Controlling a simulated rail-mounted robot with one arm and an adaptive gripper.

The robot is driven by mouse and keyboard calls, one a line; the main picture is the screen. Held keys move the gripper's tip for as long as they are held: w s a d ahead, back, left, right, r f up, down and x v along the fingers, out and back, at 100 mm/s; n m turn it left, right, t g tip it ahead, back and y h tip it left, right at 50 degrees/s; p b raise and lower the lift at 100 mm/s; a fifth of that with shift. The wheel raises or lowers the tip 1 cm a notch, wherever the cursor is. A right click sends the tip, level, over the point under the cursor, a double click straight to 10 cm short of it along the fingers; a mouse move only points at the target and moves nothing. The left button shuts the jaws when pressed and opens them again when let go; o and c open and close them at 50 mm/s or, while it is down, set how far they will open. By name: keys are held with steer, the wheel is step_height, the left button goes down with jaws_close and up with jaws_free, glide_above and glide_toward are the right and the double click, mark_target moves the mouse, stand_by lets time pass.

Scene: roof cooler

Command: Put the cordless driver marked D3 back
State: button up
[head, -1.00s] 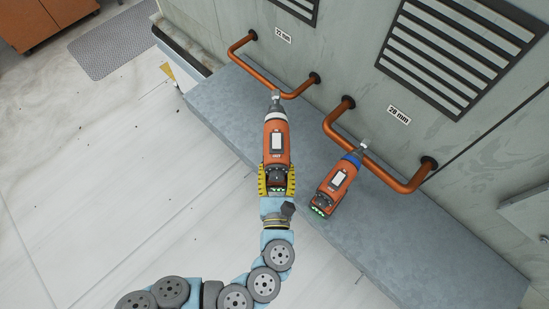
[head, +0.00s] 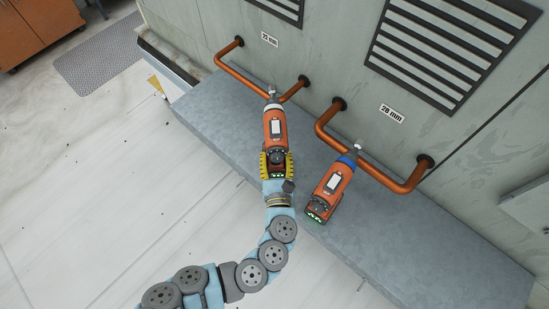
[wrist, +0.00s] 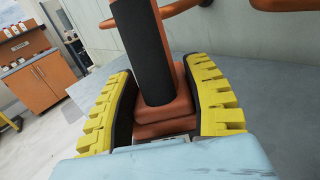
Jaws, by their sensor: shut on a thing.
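An orange cordless driver with a white collar (head: 275,123) is in my gripper (head: 277,164), over the grey ledge in the head view. The yellow fingers close around its lower end, where green lights show. In the wrist view my gripper (wrist: 168,105) has a finger on each side of the driver's orange base, and its black grip (wrist: 143,50) rises between them. I cannot tell whether the base touches the ledge. A second orange driver with a blue collar (head: 331,190) is to the right on the ledge, apart from my gripper. No D3 mark is readable on either.
Copper pipe loops stick out of the wall: one under a 22 mm label (head: 269,39), one under a 28 mm label (head: 392,114). The held driver's nose is close to the left loop (head: 244,78). The grey ledge (head: 420,250) is clear at right.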

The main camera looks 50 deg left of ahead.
steer(key=shift+w+a+f, duration=0.1)
steer(key=shift+w+f, duration=0.15)
steer(key=shift+f, duration=0.1)
steer(key=shift+f+b, duration=0.45)
steer(key=shift+f, duration=0.9)
steer(key=shift+f, duration=0.15)
steer(key=o, duration=1.2)
steer(key=shift+s+d, duration=0.15)
steer(key=shift+d, duration=0.05)
steer(key=b+v, duration=0.2)
steer(key=v, duration=0.9)
steer(key=shift+s+d, duration=0.15)
steer(key=shift+s, duration=0.05)
